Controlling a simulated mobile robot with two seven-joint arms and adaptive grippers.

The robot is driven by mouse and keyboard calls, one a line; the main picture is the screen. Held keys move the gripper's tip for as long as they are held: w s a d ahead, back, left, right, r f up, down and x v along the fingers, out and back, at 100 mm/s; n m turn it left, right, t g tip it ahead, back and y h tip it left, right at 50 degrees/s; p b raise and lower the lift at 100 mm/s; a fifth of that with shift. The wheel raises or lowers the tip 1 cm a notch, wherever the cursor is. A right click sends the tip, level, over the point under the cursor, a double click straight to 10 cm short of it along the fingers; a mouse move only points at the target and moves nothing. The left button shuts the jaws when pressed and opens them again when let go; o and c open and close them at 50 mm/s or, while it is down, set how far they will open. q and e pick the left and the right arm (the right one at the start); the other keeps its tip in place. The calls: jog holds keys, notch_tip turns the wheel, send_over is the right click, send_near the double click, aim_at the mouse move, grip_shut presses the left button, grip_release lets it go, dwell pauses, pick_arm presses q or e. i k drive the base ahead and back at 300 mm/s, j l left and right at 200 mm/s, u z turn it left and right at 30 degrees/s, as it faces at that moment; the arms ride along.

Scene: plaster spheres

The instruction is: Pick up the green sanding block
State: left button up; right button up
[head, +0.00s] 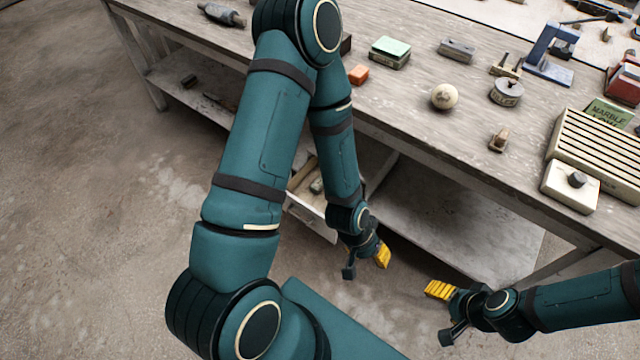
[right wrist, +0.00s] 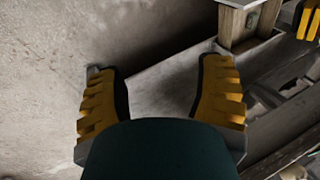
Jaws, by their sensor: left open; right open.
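A block with a pale green top (head: 390,48) and darker sides lies on the workbench (head: 430,120), toward the back; it best fits the green sanding block. A small grey-green piece (head: 316,186) lies in an open drawer (head: 312,218) below the bench, partly hidden by my left arm; I cannot tell what it is. My left gripper (head: 366,264) is open and empty, low in front of the bench near the drawer. My right gripper (head: 443,314) is open and empty, low over the floor; its yellow fingers stand apart in the right wrist view (right wrist: 160,85).
A slatted box (head: 598,150) and a blue clamp-like tool (head: 549,58) are at the right. A lower shelf (head: 450,215) runs underneath.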

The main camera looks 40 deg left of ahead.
aim_at(317, 187)
jog(key=k, duration=0.15)
jog(key=k+z, duration=0.25)
jog(key=k+l+z, duration=0.1)
jog(key=k+z, duration=0.2)
jog(key=j+z, duration=0.2)
jog(key=z, duration=1.25)
jog(key=k+j, duration=0.15)
jog(key=j, duration=0.2)
jog(key=k+j, duration=0.2)
jog(key=j, duration=0.2)
jog(key=k+j, duration=0.15)
jog(key=j, duration=0.2)
jog(key=k+j, duration=0.15)
jog(key=j, duration=0.25)
jog(key=k+j, duration=0.2)
jog(key=j, duration=0.15)
jog(key=k+j, duration=0.15)
jog(key=j, duration=0.25)
jog(key=k+j+z, duration=0.1)
jog(key=j, duration=0.25)
jog(key=k+j, duration=0.25)
jog(key=j, duration=0.15)
